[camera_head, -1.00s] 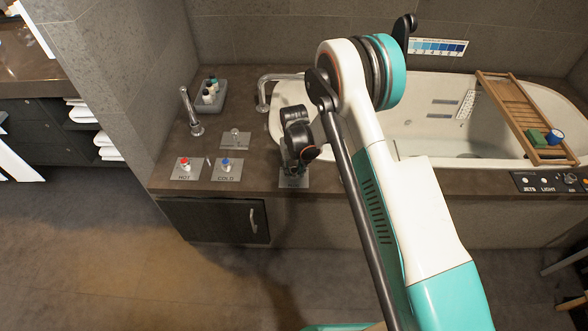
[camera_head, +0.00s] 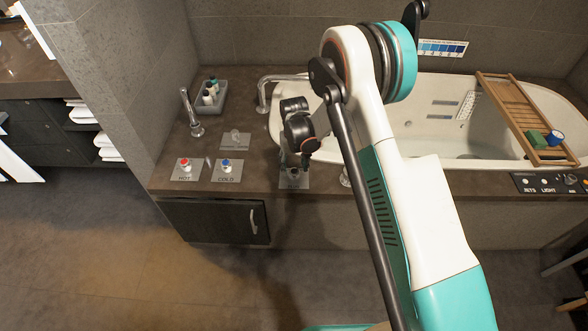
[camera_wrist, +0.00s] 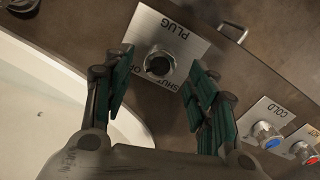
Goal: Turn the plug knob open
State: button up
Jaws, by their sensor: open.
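The plug knob (camera_wrist: 158,64) is a dark round knob on a silver plate marked PLUG (camera_wrist: 179,33), with shut and open lettering partly readable. In the wrist view it sits between and just beyond the fingertips of my gripper (camera_wrist: 155,78). The green-padded fingers are spread to either side of the knob and appear apart from it. In the head view my gripper (camera_head: 294,162) points down over the plug plate (camera_head: 294,183) at the tub deck's front edge. The knob itself is hidden there by my gripper.
The red HOT knob (camera_head: 184,164) and blue COLD knob (camera_head: 226,164) sit left of my gripper. The tub (camera_head: 440,110) lies to the right, with a wooden tray (camera_head: 510,105) across it. A faucet (camera_head: 268,88) and a bottle tray (camera_head: 209,98) stand behind.

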notch_tip(320, 180, up, 9)
dwell(0.3)
jog(key=shift+f, duration=0.1)
notch_tip(320, 180, up, 12)
jog(key=t, duration=0.1)
send_over(294, 171)
jog(key=s+d, duration=0.3)
jog(key=d, duration=0.2)
jog(key=s+d+r+m+t, duration=0.1)
jog(key=s+d+r, duration=0.2)
jog(key=r, duration=0.3)
jog(key=s+d+r+t, duration=0.1)
jog(key=s+d+r, duration=0.1)
jog(key=s+r, duration=0.25)
jog(key=s+d+r+t, duration=0.1)
jog(key=s+d+r, duration=0.1)
jog(key=s, duration=0.5)
jog(key=s+d+r+m+t, duration=0.1)
jog(key=s+d+r, duration=0.1)
jog(key=s+d, duration=0.2)
jog(key=s+d+r+t, duration=0.2)
jog(key=s+d, duration=0.1)
jog(key=s, duration=0.6)
jog(key=shift+s+d+m, duration=0.25)
jog(key=shift+s+m, duration=0.05)
jog(key=shift+s, duration=0.05)
